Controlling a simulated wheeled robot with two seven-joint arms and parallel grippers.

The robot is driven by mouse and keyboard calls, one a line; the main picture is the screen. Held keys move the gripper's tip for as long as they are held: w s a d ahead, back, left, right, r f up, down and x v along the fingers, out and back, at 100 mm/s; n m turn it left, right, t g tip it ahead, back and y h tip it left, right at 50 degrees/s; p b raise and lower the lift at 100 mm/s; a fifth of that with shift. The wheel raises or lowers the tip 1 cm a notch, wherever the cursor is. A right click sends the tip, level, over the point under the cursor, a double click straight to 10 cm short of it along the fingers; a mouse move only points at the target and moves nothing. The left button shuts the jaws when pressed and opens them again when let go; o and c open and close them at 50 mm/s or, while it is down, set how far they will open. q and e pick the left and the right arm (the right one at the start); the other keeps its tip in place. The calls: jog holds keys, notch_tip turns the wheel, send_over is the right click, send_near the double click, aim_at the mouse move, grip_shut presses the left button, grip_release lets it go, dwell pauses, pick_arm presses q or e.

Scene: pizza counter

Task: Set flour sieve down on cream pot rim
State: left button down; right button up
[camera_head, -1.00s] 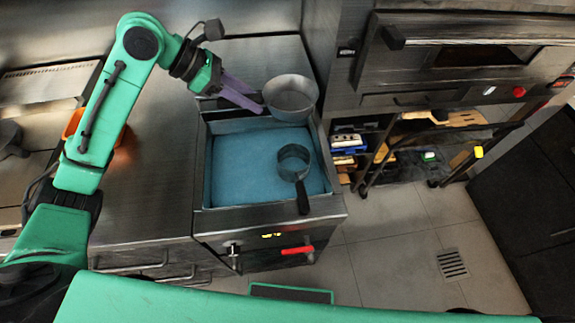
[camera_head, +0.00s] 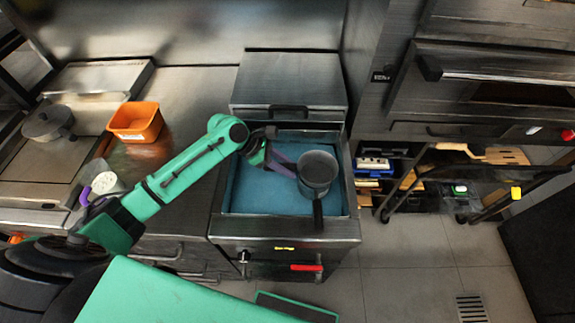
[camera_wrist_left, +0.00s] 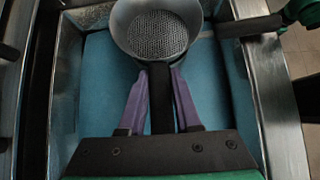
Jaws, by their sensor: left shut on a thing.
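The flour sieve (camera_head: 318,165), a grey round metal bowl, is over the cream pot in the head view. Its mesh bottom shows in the left wrist view (camera_wrist_left: 157,38). My left gripper (camera_head: 284,160) is to the left of the bowl. Its purple fingers (camera_wrist_left: 160,95) are shut on the sieve's black handle. The cream pot (camera_head: 318,212) is mostly hidden beneath the sieve, and its black handle points toward the front. The pot's handle also shows in the wrist view (camera_wrist_left: 250,25). I cannot tell whether sieve and rim touch. My right gripper is not in view.
The pot stands in a steel basin (camera_head: 225,224) with a blue floor. A steel lid (camera_head: 290,82) stands behind it. An orange container (camera_head: 136,121) and a lidded pot (camera_head: 47,122) are on the left. The oven (camera_head: 490,80) is at right.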

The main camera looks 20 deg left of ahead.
pick_arm(q)
jog(key=shift+a, duration=0.1)
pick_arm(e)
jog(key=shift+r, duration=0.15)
pick_arm(q)
jog(key=c, duration=0.7)
grip_release()
jog(key=shift+o, duration=0.5)
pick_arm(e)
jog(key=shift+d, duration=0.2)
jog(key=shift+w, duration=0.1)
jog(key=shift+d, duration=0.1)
pick_arm(q)
jog(key=b+v, duration=0.1)
jog(key=v, duration=1.1)
jog(key=shift+r, duration=0.15)
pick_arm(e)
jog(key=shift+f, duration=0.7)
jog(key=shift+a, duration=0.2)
